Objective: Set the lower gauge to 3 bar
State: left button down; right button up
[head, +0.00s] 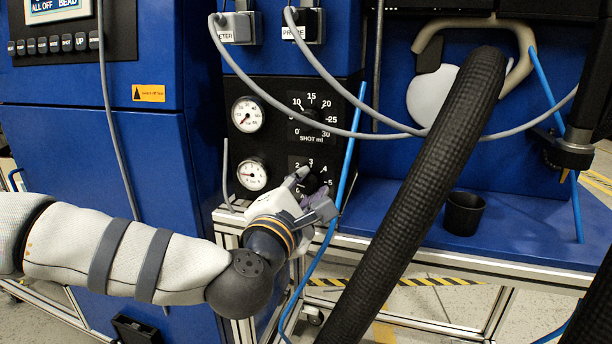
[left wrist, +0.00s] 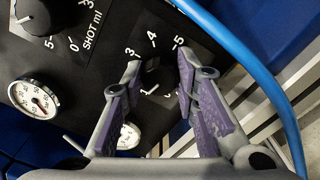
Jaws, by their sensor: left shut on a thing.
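The lower gauge (head: 252,175) is a small white dial on the black panel, and its needle is too small to read surely. Right of it is a black knob (left wrist: 158,78) with a numbered scale; 3, 4 and 5 show in the left wrist view. My left gripper (head: 312,186) is at this knob, with its two fingers on either side, shut on it. The fingers hide most of the knob in the head view. In the left wrist view the lower gauge (left wrist: 128,136) is partly hidden behind a finger. My right gripper is not in view.
Above are the upper gauge (head: 248,114) and the SHOT ml knob (head: 311,115). Grey cables and a blue hose (head: 350,150) hang near the panel. A thick black ribbed hose (head: 430,180) crosses the right. A black cup (head: 464,213) stands on the blue shelf (head: 520,240).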

pick_arm(q)
jog(key=m+p, duration=0.1)
jog(key=m, duration=0.1)
jog(key=m+p, duration=0.2)
jog(key=shift+r+m, duration=0.2)
jog(key=shift+m, duration=0.2)
jog(key=m+p, duration=0.2)
jog(key=m, duration=0.1)
jog(key=shift+m, duration=0.3)
jog(key=m+p, duration=0.2)
jog(key=m, duration=0.2)
jog(key=shift+f, duration=0.15)
jog(key=shift+f+m+p, duration=0.2)
jog(key=shift+m+p, duration=0.45)
jog(key=shift+m, duration=0.75)
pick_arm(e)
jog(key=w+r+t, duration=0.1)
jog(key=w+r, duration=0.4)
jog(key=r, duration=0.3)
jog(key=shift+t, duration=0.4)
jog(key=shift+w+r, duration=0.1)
pick_arm(q)
jog(key=c, duration=1.3)
grip_release()
